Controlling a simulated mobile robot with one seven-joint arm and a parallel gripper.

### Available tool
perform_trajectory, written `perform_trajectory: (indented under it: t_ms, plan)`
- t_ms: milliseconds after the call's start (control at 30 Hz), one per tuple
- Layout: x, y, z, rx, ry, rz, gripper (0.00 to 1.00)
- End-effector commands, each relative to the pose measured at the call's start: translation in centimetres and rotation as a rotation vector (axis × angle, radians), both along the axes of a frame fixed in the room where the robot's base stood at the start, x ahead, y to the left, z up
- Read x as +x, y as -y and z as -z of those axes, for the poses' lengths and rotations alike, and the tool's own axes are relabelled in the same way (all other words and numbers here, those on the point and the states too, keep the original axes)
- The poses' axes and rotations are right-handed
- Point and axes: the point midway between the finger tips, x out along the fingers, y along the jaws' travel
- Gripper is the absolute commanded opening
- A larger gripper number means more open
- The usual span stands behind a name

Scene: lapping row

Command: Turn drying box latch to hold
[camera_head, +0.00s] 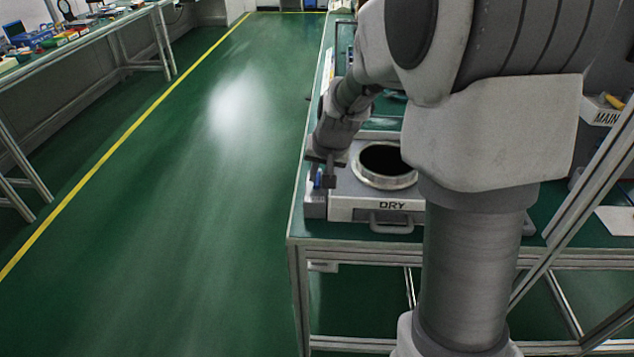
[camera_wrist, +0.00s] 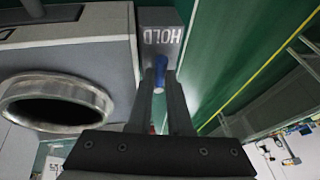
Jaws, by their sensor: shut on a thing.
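The drying box (camera_head: 350,207) is a light box marked DRY, with a round dark opening ringed in metal. It stands near the left edge of the green bench. Its grey latch block (camera_wrist: 162,18) carries the word HOLD in the wrist view. The latch's blue handle (camera_wrist: 160,72) points away from the HOLD mark toward my gripper. The handle also shows as a small blue patch in the head view (camera_head: 317,180). My gripper (camera_wrist: 161,85) is shut on the blue handle, with one finger on each side. The fingers hide part of the handle.
The metal-rimmed opening (camera_wrist: 57,103) lies left of my fingers in the wrist view. A grey front handle (camera_head: 392,224) sticks out below the DRY label. A green aisle floor (camera_head: 200,200) is clear left of the bench. My arm hides much of the bench.

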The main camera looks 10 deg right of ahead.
Motion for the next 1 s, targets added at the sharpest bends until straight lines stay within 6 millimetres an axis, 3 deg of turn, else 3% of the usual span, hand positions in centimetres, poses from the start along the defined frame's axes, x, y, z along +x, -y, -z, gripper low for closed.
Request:
perform_trajectory:
  t_ms: [433, 467, 633, 1000]
  plan:
    - [-0.06, 0.16, -0.04, -0.001, 0.0, -0.035, 0.0]
    - [-0.06, 0.16, -0.04, -0.001, 0.0, -0.034, 0.19]
    - [-0.05, 0.17, -0.03, -0.001, 0.0, -0.034, 0.47]
    - [-0.12, 0.32, 0.02, -0.001, -0.002, -0.029, 0.47]
